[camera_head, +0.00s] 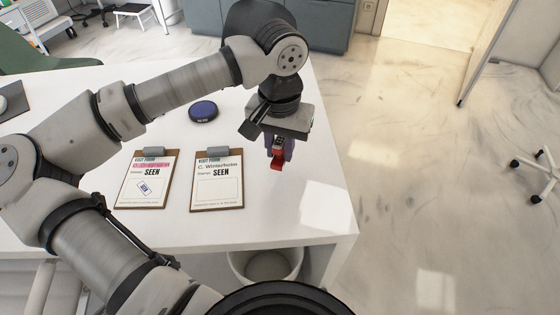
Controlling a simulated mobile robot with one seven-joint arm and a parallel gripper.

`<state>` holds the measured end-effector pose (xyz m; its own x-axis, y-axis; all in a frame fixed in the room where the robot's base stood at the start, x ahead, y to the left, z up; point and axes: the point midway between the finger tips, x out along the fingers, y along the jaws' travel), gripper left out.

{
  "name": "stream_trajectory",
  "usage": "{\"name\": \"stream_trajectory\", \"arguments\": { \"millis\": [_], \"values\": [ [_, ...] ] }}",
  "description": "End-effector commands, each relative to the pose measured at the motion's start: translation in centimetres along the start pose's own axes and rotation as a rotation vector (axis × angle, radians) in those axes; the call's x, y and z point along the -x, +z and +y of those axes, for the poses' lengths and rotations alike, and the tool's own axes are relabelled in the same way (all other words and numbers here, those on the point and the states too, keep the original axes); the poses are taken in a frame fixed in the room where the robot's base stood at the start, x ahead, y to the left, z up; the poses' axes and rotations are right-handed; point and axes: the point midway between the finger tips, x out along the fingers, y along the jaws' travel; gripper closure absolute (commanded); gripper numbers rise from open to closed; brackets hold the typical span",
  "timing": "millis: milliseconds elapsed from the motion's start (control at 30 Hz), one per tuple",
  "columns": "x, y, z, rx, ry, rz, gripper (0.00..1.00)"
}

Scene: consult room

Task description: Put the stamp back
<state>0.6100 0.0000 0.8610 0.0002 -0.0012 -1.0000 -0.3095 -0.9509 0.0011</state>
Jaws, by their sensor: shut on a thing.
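My gripper (279,151) is shut on a small red stamp (277,160) near the right end of the white desk (318,190). The gripper points down, and its fingers cover part of the stamp. I cannot tell whether the stamp touches the desk. A round dark blue ink pad or tin (203,111) lies on the desk to the left of the gripper.
A pale bin (267,264) stands under the front edge of the desk. A dark chair back (253,18) is behind the desk, and a green chair (35,55) is at the left. The desk's right corner is clear.

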Motion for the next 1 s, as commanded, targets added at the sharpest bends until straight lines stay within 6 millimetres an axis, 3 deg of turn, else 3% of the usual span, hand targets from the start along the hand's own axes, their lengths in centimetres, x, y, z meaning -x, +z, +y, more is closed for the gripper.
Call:
{"name": "stream_trajectory", "arguments": {
  "millis": [167, 433, 833, 867, 1000],
  "values": [
    [-1.2, 0.0, 0.0, 0.0, 0.001, 0.0, 0.92],
    [-4.7, 0.0, 0.0, 0.0, 0.0, 0.0, 0.92],
    [-5.3, 0.0, 0.0, 0.0, -0.001, 0.001, 0.92],
    [-5.2, 0.0, 0.0, 0.0, -0.001, 0.001, 0.76],
    [-5.1, 0.0, 0.0, 0.0, -0.001, 0.001, 0.57]
  ]
}}
